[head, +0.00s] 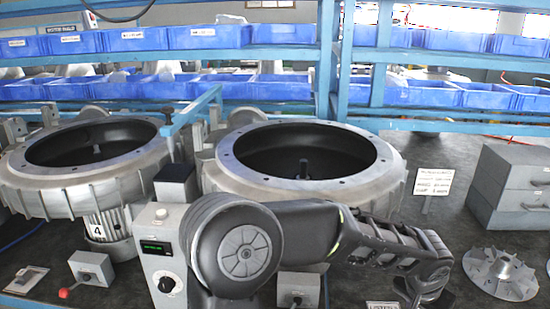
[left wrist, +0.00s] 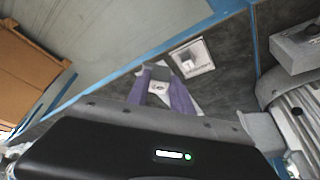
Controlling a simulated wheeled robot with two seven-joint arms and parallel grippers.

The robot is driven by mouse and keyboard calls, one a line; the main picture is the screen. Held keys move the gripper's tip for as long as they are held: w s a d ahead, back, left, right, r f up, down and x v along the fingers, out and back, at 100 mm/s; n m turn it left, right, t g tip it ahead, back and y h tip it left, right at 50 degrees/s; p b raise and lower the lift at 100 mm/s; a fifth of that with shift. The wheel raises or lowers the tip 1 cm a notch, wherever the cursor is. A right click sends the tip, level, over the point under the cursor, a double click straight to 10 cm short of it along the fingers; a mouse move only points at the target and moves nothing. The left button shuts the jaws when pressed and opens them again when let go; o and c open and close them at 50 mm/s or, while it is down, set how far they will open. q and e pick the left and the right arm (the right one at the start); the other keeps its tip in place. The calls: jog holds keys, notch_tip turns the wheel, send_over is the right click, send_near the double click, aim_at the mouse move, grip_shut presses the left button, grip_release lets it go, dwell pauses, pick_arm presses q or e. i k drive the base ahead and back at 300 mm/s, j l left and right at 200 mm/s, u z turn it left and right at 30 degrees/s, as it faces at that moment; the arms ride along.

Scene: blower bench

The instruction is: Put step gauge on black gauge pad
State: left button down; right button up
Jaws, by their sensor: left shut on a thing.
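In the left wrist view the two purple fingers of my left gripper (left wrist: 159,94) are shut on a small pale grey piece with a dark spot, which I take for the step gauge (left wrist: 158,87). Most of the piece is hidden between the fingers. It appears above the dark bench top, with a white patch showing around the fingers. In the head view a dark arm of mine crosses the front centre and bends down at the right; no fingertips show there. I cannot make out the black gauge pad for certain. My right gripper is not in view.
A white-edged plate with a small grey block (left wrist: 190,57) lies beyond the fingers, near the blue bench edge.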

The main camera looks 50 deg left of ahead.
aim_at(174, 172)
jog(key=k+j+u, duration=0.1)
jog(key=k+j, duration=0.2)
jog(key=k+j+u, duration=0.1)
jog(key=k+j, duration=0.2)
jog(key=j, duration=0.15)
jog(key=k+j+u, duration=0.1)
jog(key=k+j, duration=0.15)
jog(key=j, duration=0.1)
